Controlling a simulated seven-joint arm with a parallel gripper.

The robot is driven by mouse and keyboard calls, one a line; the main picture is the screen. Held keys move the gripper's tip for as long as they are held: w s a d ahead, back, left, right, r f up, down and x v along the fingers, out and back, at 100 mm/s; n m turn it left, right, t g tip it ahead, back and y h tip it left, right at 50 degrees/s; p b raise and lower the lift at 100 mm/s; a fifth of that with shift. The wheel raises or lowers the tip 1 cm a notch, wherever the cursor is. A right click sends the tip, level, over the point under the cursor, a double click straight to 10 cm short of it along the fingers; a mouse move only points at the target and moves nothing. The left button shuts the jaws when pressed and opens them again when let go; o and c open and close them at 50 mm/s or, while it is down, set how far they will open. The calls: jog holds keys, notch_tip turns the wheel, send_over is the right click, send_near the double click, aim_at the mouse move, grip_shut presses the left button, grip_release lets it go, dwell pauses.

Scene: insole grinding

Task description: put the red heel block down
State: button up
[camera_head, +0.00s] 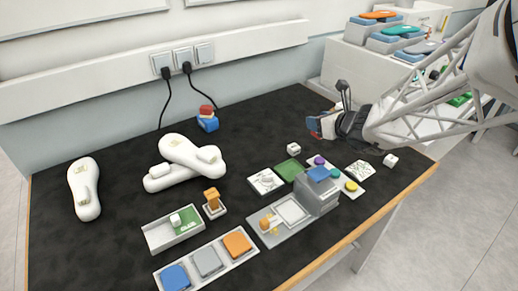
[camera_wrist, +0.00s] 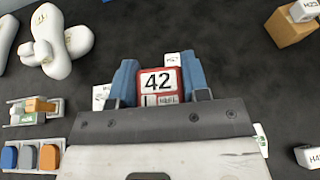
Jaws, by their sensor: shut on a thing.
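The red heel block (camera_wrist: 158,86) is between the two blue fingers of my gripper (camera_wrist: 160,76) in the wrist view. Its white face with a red border reads "42" and "HEEL" and points to the camera. In the head view my gripper (camera_head: 325,124) is at the right rear of the black table, with a bit of the red block (camera_head: 312,124) showing at its left side. The gripper is shut on the block. The block's underside is hidden, and I cannot tell its exact height above the table.
A blue block with a red piece on top (camera_head: 207,120) stands near the back wall. White insole shapes (camera_head: 192,157) lie at left. A grey fixture (camera_head: 318,198), trays and small labelled cubes fill the front. A brown box (camera_wrist: 290,28) is at upper right in the wrist view.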

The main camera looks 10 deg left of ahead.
jog(key=s+a+n+g+y, duration=0.2)
jog(key=s+a+n, duration=0.1)
jog(key=s+a, duration=0.65)
jog(key=s+a+n+g+y, duration=0.1)
jog(key=s+a+n+g, duration=0.15)
jog(key=s+a, duration=0.65)
jog(key=w+a+f, duration=0.3)
jog(key=f, duration=0.2)
jog(key=shift+m, duration=0.35)
jog(key=shift+f, duration=3.15)
jog(key=shift+f, duration=1.9)
